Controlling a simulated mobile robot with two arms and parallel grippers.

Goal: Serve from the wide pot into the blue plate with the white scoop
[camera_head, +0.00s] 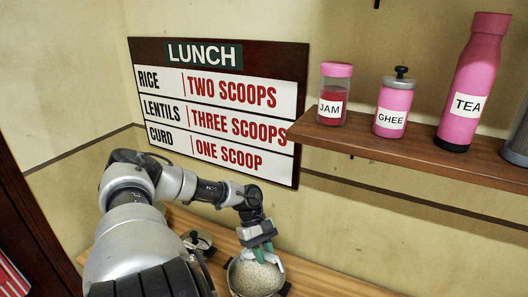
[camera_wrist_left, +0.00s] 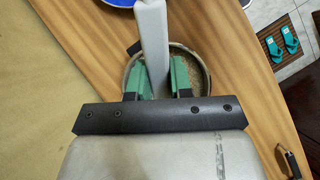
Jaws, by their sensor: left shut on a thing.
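My left gripper (camera_head: 262,250) is over the wide pot (camera_head: 233,280), which holds pale grainy food. In the left wrist view the gripper's green fingers (camera_wrist_left: 160,78) are shut on the handle of the white scoop (camera_wrist_left: 151,25). The handle runs up past the pot (camera_wrist_left: 208,80) toward the top of that view. The scoop's bowl end is hidden, so I cannot tell whether it carries food. The blue plate (camera_wrist_left: 120,3) shows only as a sliver at the top edge of the left wrist view. My right gripper is not in view.
A round metal vessel (camera_head: 197,240) stands left of the pot on the wooden counter (camera_head: 325,280). A wall shelf (camera_head: 400,153) with jars and a pink bottle is above right. The lunch sign (camera_head: 220,100) reads rice two, lentils three, curd one. Green sandals (camera_wrist_left: 282,45) lie on the floor.

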